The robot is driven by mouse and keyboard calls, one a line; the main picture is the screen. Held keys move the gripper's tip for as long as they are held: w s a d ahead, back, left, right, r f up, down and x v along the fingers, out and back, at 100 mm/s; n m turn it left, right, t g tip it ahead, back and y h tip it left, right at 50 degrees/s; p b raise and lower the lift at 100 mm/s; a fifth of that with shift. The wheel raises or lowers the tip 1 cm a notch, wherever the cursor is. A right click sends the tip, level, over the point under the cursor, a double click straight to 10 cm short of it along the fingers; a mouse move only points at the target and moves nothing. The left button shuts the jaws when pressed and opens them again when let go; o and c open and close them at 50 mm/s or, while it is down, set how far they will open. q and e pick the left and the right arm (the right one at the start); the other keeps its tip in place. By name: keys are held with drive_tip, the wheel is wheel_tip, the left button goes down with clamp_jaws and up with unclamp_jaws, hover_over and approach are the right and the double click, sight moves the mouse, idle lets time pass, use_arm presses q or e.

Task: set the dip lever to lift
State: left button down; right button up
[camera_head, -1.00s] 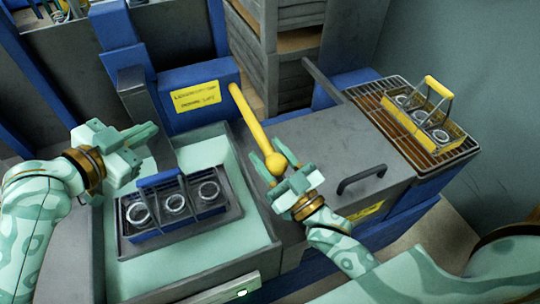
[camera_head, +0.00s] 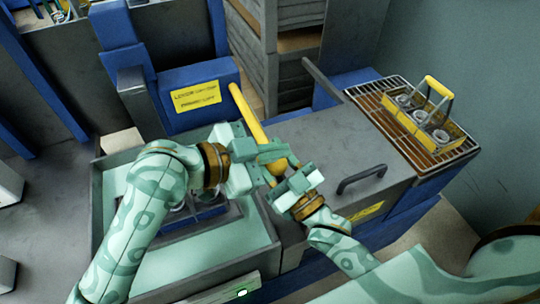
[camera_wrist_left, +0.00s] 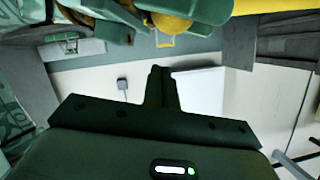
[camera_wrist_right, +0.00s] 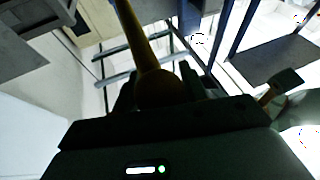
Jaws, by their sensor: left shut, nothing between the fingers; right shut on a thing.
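The dip lever is a yellow bar (camera_head: 246,110) rising by the blue housing, with a ball knob at its lower end. My right gripper (camera_head: 286,174) is shut on this knob, which the right wrist view shows close up (camera_wrist_right: 160,90). My left gripper (camera_head: 264,152) is shut and empty, right by the lower lever and next to the right gripper. It hides part of the lever; I cannot tell if it touches. The left wrist view shows the yellow knob (camera_wrist_left: 170,22) near its top edge. The yellow label (camera_head: 196,97) is too small to read.
A blue basket (camera_head: 208,214) sits in the pale green tank (camera_head: 245,262), mostly hidden under my left arm. A yellow basket with rings (camera_head: 440,133) stands on the wire rack (camera_head: 375,98) at right. A grey lid with a black handle (camera_head: 362,178) lies between.

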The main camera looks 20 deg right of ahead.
sight(274, 168)
use_arm(q)
drive_tip(key=shift+w+a+f, duration=0.15)
drive_tip(key=shift+w+f, duration=0.1)
drive_tip(key=shift+f, duration=0.45)
drive_tip(key=shift+w+a+f, duration=0.15)
drive_tip(key=shift+w+f, duration=0.1)
drive_tip(key=shift+f, duration=0.45)
use_arm(e)
drive_tip(key=shift+r, duration=0.1)
use_arm(q)
wheel_tip(274, 168, down, 2)
drive_tip(key=shift+s+a+f+m, duration=0.1)
drive_tip(key=shift+s+m, duration=0.05)
drive_tip(key=shift+m, duration=0.15)
drive_tip(key=shift+f, duration=0.3)
use_arm(e)
drive_tip(key=shift+r, duration=0.2)
drive_tip(key=o, duration=1.4)
drive_tip(key=shift+c, duration=0.2)
use_arm(q)
drive_tip(key=shift+r, duration=0.2)
use_arm(e)
drive_tip(key=shift+a+f, duration=0.1)
use_arm(q)
drive_tip(key=shift+r, duration=0.1)
use_arm(e)
drive_tip(key=shift+f, duration=0.1)
